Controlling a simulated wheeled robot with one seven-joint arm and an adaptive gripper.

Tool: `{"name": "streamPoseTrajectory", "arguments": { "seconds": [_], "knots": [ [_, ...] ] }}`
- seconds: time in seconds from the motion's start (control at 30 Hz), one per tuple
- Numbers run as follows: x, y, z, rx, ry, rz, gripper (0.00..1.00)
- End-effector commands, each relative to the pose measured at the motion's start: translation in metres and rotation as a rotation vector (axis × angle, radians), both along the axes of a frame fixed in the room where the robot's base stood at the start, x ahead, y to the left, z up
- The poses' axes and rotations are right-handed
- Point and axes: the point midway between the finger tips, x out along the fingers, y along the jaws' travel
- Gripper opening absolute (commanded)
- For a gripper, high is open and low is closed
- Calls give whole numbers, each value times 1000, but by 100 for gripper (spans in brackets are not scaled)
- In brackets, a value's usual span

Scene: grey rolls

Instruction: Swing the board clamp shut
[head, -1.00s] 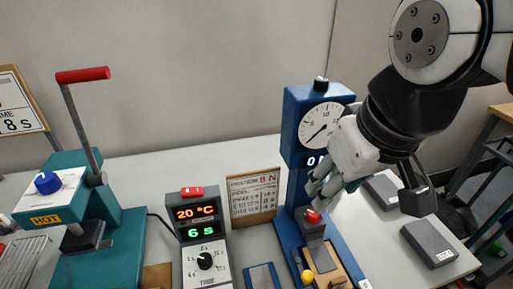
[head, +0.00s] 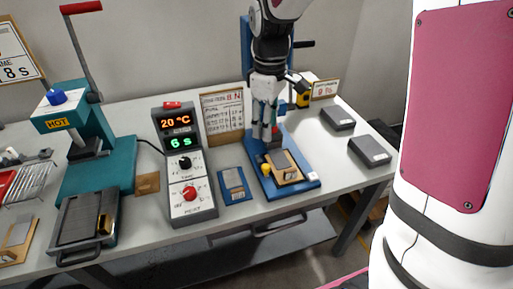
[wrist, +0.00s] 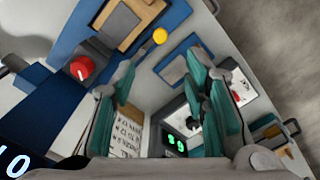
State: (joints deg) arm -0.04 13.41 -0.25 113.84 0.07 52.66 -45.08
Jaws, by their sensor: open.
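The clamp's yellow knob (head: 266,169) sits at the left edge of a wooden board (head: 290,178) carrying a grey block, on the blue stand's base. The clamp's arm is too small to make out. In the wrist view the yellow knob (wrist: 160,36) lies beyond my fingertips, by the board (wrist: 118,38). My gripper (head: 264,137) is open and empty, pointing down just behind the knob and in front of the blue column. Its teal fingers (wrist: 168,62) are spread apart in the wrist view and do not touch the knob.
A red knob (wrist: 82,69) on the stand's head is close to my fingers. A blue plate (head: 235,184) and a control box (head: 190,190) stand to the left. A teal HOT press (head: 120,165) is further left. Two grey blocks (head: 370,151) lie at right.

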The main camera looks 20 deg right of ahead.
Motion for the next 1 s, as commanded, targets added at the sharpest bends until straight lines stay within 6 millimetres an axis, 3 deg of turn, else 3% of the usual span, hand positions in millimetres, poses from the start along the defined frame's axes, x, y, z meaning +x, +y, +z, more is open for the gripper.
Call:
{"name": "streamPoseTrajectory", "arguments": {
  "seconds": [0.27,0.7,1.0],
  "knots": [
    [0,0,-30,0,6,5,41],
    [0,0,-113,0,6,2,41],
    [0,0,-138,1,2,3,41]
  ]
}}
